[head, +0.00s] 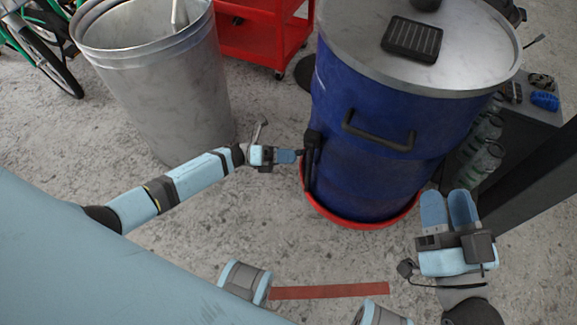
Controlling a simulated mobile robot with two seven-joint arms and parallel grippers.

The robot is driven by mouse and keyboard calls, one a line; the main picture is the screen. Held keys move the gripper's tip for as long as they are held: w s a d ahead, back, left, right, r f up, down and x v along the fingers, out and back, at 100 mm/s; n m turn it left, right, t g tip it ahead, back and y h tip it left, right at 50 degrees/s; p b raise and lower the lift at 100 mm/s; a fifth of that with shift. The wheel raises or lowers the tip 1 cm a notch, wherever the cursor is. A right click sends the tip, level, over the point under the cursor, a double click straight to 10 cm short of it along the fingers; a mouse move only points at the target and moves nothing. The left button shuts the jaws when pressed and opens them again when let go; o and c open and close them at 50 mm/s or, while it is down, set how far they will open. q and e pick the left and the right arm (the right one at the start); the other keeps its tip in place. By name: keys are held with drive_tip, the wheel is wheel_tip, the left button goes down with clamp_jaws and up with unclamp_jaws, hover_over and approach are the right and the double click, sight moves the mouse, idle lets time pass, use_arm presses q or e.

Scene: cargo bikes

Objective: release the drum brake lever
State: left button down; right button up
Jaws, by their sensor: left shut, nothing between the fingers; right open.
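A blue drum (347,106) with a grey lid (470,62) stands at the upper right on a red base ring (345,222). A black lever (311,160) stands upright against the drum's left side, low down. My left gripper (294,156) is shut and empty, its fingertips right beside the lever; I cannot tell whether they touch it. My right gripper (448,198) is open and empty, in front of the drum's lower right, its fingers pointing up the picture. A black handle (378,132) sits on the drum's front.
A grey metal bin (165,95) stands left of the drum, with a red cart (262,35) behind. Bottles (484,150) and a dark post (535,180) are at the right. A red floor strip (330,291) lies in front on open concrete.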

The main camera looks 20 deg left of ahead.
use_arm(q)
drive_tip(key=shift+w+d+r+n+t+y+p, duration=0.1)
drive_tip(key=shift+w+r+n+t+y+p, duration=0.1)
drive_tip(key=shift+w+r+n+p, duration=0.35)
drive_tip(key=shift+w+r+n+t+y+p, duration=0.1)
drive_tip(key=shift+w+r+n+y, duration=0.15)
drive_tip(key=shift+r+n, duration=0.45)
use_arm(e)
drive_tip(key=shift+w+d+f+g+h, duration=0.15)
drive_tip(key=shift+f+g+h, duration=0.15)
drive_tip(key=shift+f, duration=0.3)
drive_tip(key=shift+d+f+g+h, duration=0.2)
drive_tip(key=shift+f+g+h, duration=0.1)
drive_tip(key=shift+f, duration=0.25)
drive_tip(key=shift+w+d+f+g+h, duration=0.1)
drive_tip(key=shift+d+f+g+h, duration=0.15)
drive_tip(key=shift+f, duration=0.35)
use_arm(q)
drive_tip(key=shift+w, duration=0.15)
